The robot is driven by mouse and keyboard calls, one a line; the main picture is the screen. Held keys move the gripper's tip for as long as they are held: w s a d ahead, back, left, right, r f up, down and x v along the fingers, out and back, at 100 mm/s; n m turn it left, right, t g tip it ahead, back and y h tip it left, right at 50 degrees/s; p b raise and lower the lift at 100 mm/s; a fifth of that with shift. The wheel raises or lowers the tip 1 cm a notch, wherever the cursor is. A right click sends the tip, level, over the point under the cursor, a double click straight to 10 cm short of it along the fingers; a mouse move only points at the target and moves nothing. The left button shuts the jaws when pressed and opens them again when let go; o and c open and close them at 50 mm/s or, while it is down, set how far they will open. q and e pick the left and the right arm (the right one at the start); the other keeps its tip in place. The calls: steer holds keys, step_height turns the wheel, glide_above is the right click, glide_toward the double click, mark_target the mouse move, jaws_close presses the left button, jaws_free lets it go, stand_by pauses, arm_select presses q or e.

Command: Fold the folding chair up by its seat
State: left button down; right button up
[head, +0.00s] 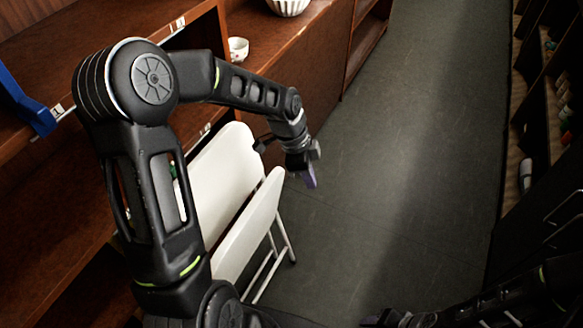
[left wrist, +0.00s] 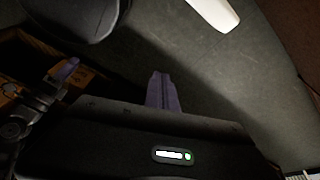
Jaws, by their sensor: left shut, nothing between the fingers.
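The white folding chair stands by the shelf in the head view. Its backrest (head: 222,175) is upright and its seat panel (head: 250,228) is tilted steeply, close to the backrest with a narrow gap. Its thin white legs (head: 283,240) reach the floor. My left gripper (head: 309,180) is shut and empty, just right of the seat's upper corner and apart from it. Its purple fingers (left wrist: 162,92) are together in the left wrist view, where a white chair part (left wrist: 215,12) shows at the top. My left arm hides part of the chair. My right gripper (left wrist: 67,70) shows small and dark.
A brown wooden shelf (head: 310,60) runs along the left, with a white bowl (head: 288,6) and a small cup (head: 238,48) on it. A dark shelf (head: 540,130) lines the right. The grey floor (head: 400,150) between them is clear.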

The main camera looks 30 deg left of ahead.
mark_target(281, 173)
arm_select(q)
steer(key=s+a+r+m+g+y, duration=0.1)
steer(key=a+r+m, duration=0.3)
steer(key=r, duration=0.4)
steer(key=shift+a+m, duration=0.4)
steer(key=shift+a, duration=0.35)
step_height(281, 173, down, 10)
steer(key=d, duration=0.2)
steer(key=shift+a+r+p, duration=0.2)
steer(key=shift+a+p, duration=0.05)
steer(key=shift+a, duration=0.8)
steer(key=shift+a+r+p, duration=0.15)
steer(key=shift+a+p, duration=0.1)
steer(key=shift+a, duration=0.8)
